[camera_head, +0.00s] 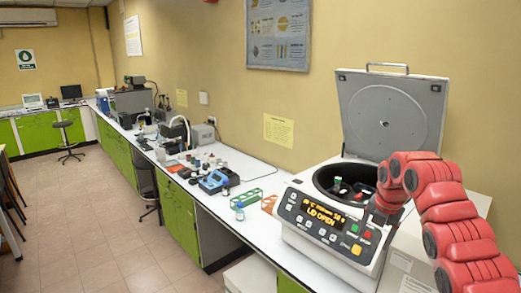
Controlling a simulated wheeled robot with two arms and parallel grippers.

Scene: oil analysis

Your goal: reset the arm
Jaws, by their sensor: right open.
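My right arm is red, comes in from the lower right and bends over at the right side of the centrifuge (300,215). Its gripper (372,214) is small and dark, by the right part of the centrifuge's front rim, and is open. The fingertips are hard to make out, and I cannot tell whether they touch the centrifuge. A tube with a white and green cap (337,183) shows in the dark bowl. The arm hides part of the bowl. My left gripper is not in view.
The white bench (262,212) runs back to the left. A small blue-capped bottle (239,211), a green rack (247,197) and an orange rack (269,203) stand left of the centrifuge. Stools and open tiled floor (90,220) lie at the left.

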